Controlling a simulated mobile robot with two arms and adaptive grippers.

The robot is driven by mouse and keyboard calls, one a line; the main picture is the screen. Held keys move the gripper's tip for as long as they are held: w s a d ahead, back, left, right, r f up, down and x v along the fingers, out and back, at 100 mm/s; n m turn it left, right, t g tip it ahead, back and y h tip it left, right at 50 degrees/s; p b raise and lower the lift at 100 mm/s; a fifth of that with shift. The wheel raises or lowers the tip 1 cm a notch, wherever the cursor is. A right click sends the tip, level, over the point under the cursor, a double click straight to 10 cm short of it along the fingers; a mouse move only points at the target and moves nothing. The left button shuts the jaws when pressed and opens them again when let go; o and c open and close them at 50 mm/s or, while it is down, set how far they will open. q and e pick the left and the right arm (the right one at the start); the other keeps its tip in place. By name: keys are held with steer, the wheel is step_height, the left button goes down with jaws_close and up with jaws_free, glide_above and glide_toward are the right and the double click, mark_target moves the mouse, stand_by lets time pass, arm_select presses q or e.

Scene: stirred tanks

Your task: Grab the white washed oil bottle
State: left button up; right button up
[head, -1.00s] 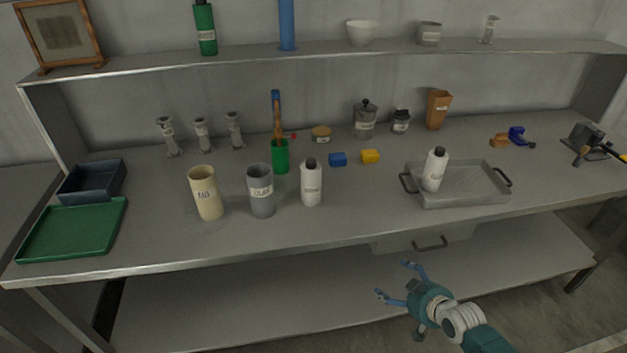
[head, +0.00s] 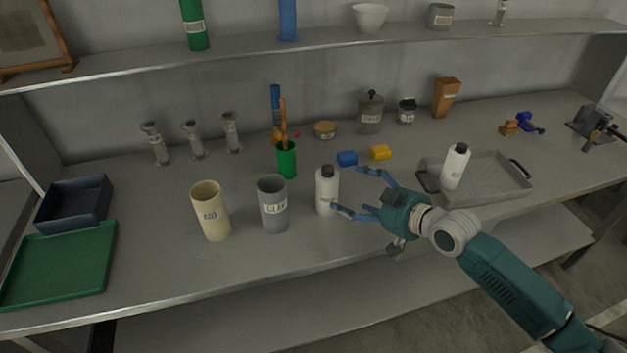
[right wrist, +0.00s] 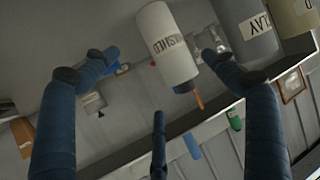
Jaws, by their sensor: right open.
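The white bottle with a dark cap (head: 327,192) stands upright on the table, right of the grey CLAY cup. In the right wrist view its label reads "WASHED" (right wrist: 168,45), and the bottle shows between my fingertips. My right gripper (head: 348,190) is open and empty, just right of the bottle, with its fingers pointing at it. The lower fingertip overlaps the bottle's right edge in the head view; I cannot tell whether it touches. A second white bottle (head: 454,168) stands in the metal tray, its label unreadable. My left gripper is not in view.
The grey CLAY cup (head: 273,205) and a cream cup (head: 210,212) stand left of the bottle. A green cup (head: 287,160) with tools, a blue block (head: 347,158) and a yellow block (head: 380,152) are behind. The metal tray (head: 497,183) lies to the right.

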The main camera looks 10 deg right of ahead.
mark_target(330, 186)
steer(key=p+x, duration=0.1)
steer(key=x, duration=0.3)
steer(key=shift+w+a, duration=0.15)
steer(key=shift+w, duration=0.1)
steer(key=shift+w+a+f, duration=0.15)
steer(key=shift+w, duration=0.1)
steer(key=x, duration=0.2)
steer(key=p+x, duration=0.1)
steer(key=x, duration=0.2)
steer(key=shift+s+a, duration=0.2)
steer(key=shift+a, duration=0.1)
steer(key=shift+f, duration=0.1)
steer(key=shift+c, duration=0.8)
steer(key=c, duration=1.3)
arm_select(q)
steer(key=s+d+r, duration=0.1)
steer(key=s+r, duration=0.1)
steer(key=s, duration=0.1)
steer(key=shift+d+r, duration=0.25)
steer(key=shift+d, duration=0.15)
arm_select(e)
steer(key=shift+c, duration=0.7)
steer(key=shift+r, duration=0.25)
